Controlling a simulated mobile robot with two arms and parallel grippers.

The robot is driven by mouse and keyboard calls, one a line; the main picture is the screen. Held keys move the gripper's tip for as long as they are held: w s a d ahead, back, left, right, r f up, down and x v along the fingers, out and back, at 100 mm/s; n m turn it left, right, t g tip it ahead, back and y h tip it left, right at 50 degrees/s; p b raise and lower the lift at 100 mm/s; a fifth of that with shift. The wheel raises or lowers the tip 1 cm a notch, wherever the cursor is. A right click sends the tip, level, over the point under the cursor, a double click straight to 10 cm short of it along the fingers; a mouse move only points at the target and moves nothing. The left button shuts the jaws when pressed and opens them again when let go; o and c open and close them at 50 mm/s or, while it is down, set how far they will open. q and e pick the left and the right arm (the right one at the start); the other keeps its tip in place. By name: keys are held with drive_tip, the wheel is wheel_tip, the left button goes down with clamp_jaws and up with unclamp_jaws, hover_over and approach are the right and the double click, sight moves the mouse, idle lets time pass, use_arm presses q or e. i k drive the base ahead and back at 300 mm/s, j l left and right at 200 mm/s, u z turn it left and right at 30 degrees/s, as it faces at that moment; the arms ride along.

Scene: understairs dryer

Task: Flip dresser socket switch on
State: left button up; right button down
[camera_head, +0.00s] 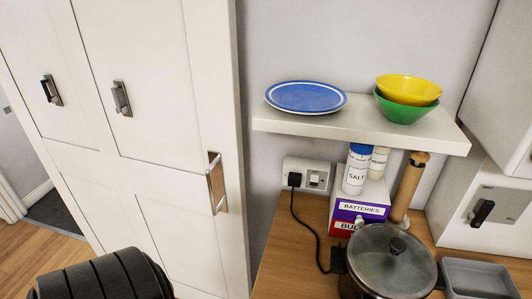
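The white wall socket (306,174) is on the grey wall, just above the wooden top and below the white shelf. A black plug (294,180) sits in its left part, and a black cord runs down from it to the wooden top. A small white switch (315,180) is on the socket's right part. It is too small to tell which way the switch is set. Neither of my grippers shows in this view.
A salt container (356,169) and boxes (358,211) stand right of the socket. A lidded pot (391,262) is in front. The white shelf (345,125) overhangs, holding a blue plate (306,97) and bowls. A tall white cupboard (160,120) stands left.

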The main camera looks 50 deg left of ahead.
sight(314, 178)
drive_tip(key=j, duration=1.45)
drive_tip(key=k+j, duration=0.1)
drive_tip(key=j, duration=1.35)
